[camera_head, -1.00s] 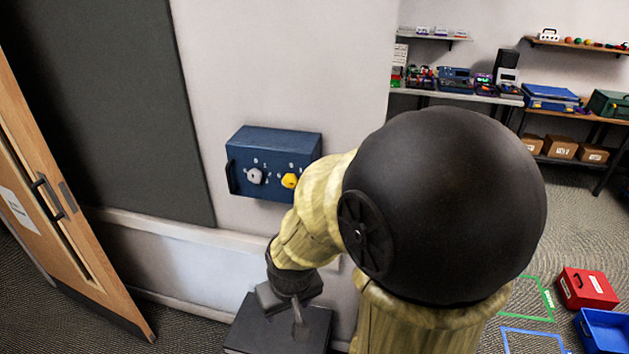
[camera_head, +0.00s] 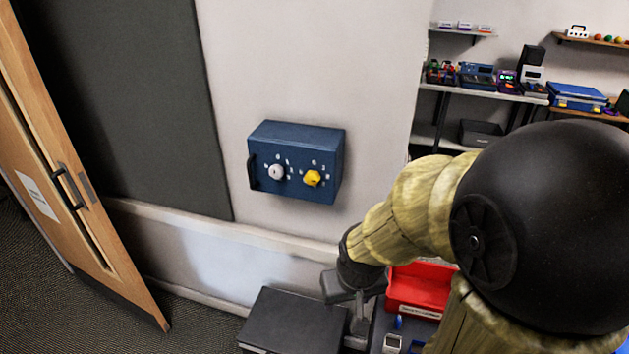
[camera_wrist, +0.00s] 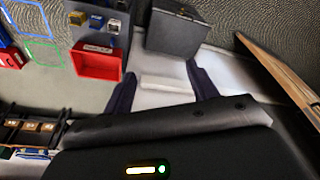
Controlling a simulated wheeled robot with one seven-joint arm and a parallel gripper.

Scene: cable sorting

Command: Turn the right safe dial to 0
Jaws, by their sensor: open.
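The blue safe (camera_head: 295,160) is mounted on the white wall, left of the middle of the head view. Its right dial is the yellow knob (camera_head: 312,178). Its left dial is a white knob (camera_head: 277,172). Small white marks surround both dials, too small to read. My gripper (camera_head: 358,325) is below and to the right of the safe, apart from it and pointing down. In the wrist view my gripper (camera_wrist: 160,92) has its two dark fingers spread apart with nothing between them. The safe is not recognisable in the wrist view.
A dark box (camera_head: 295,318) stands below the safe. A red bin (camera_head: 418,288) is just right of my gripper and also shows in the wrist view (camera_wrist: 97,62). A wooden door (camera_head: 70,190) stands at the left. The wall around the safe is clear.

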